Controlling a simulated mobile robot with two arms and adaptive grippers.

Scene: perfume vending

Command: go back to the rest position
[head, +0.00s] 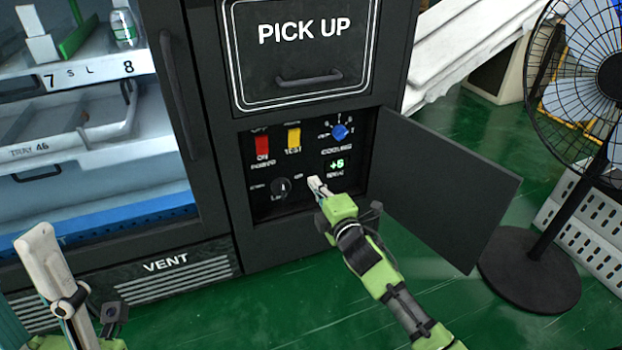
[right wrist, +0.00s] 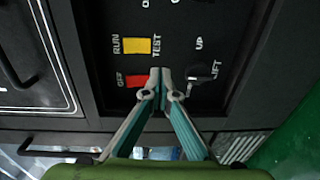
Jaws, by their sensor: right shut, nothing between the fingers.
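My right gripper (head: 316,186) is shut and empty in front of the control panel (head: 310,200) of the vending machine. In the right wrist view its closed fingertips (right wrist: 160,74) are near the red switch (right wrist: 136,82) and the yellow switch (right wrist: 137,45), with the lift knob (right wrist: 198,75) to their right. I cannot tell whether they touch the panel. My left gripper (head: 42,245) is at the lower left of the head view, in front of the machine's lower part; its fingers look close together, but their opening is unclear.
The panel's dark door (head: 445,190) stands open to the right, beside my right arm. A black fan (head: 545,260) stands on the green floor farther right. The pick-up hatch (head: 300,60) is above the panel. A glass-fronted cabinet with a tray (head: 75,135) is at left.

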